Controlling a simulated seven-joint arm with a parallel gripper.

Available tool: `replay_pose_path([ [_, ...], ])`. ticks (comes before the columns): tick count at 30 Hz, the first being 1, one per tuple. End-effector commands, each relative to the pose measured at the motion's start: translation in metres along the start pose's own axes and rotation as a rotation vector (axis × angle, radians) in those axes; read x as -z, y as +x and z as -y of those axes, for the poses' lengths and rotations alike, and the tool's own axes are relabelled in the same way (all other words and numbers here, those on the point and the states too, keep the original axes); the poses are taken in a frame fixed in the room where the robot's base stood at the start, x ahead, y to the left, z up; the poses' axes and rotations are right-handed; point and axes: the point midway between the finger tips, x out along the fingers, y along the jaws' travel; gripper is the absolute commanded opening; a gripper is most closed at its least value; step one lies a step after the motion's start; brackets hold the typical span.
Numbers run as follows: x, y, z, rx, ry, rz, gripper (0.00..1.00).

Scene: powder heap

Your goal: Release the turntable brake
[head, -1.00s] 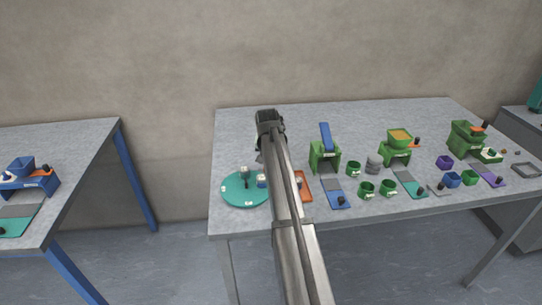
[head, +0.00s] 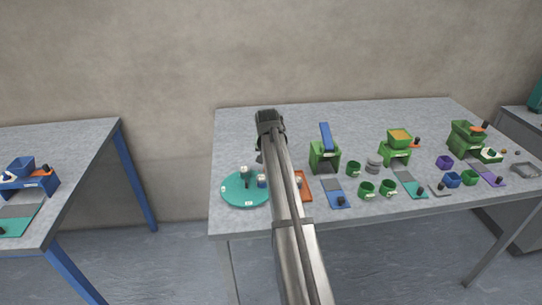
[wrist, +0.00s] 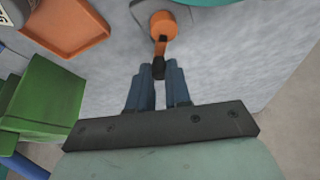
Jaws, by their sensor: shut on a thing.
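The teal turntable (head: 238,201) lies at the front left of the grey table, with a few small items on it. Its edge also shows at the top of the wrist view (wrist: 205,2). Beside it, the brake lever (wrist: 163,27) has an orange round pivot, a short orange arm and a black tip. My gripper (wrist: 160,70) is shut on the black tip of the lever, the fingers on either side of it. In the head view my arm hides the lever and most of my gripper.
An orange tray (wrist: 65,30) and a green stand (head: 318,153) are close to my gripper. Further right on the table (head: 330,115) are several cups, green hoppers and coloured trays. The back of the table is clear. Another table (head: 70,150) stands at the left.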

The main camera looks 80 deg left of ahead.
Motion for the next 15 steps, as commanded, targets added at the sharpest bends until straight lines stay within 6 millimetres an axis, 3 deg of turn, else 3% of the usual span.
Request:
replay_pose_path([
  [15, 0.0021, 0.0007, 0.0087, 0.108, -0.26, 0.001, 0.0],
])
